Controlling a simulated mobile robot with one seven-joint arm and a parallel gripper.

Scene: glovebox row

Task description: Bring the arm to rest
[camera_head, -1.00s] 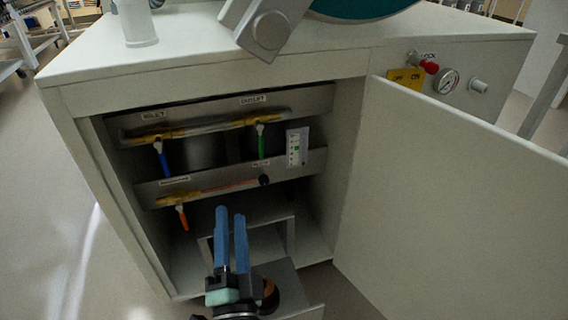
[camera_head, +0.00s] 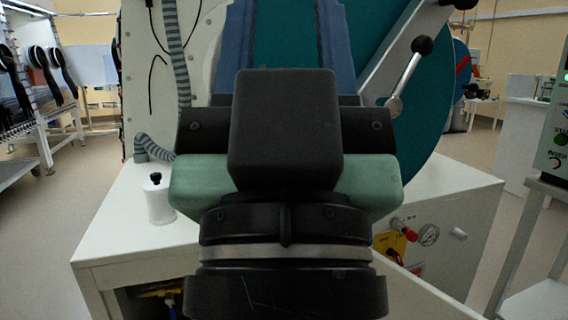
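My gripper (camera_head: 286,35) fills the middle of the head view, very close to the camera. Its two blue fingers point up and away and stand wide apart, with nothing seen between them. Their tips run past the top edge of the picture. Its dark body and green-grey housing hide much of the cabinet behind.
A white cabinet (camera_head: 115,225) stands below and behind, with a white canister (camera_head: 158,200) on its top. A large teal round door (camera_head: 440,110) and a lever with a black knob (camera_head: 422,46) are behind my gripper. A control panel (camera_head: 556,125) stands at the right edge.

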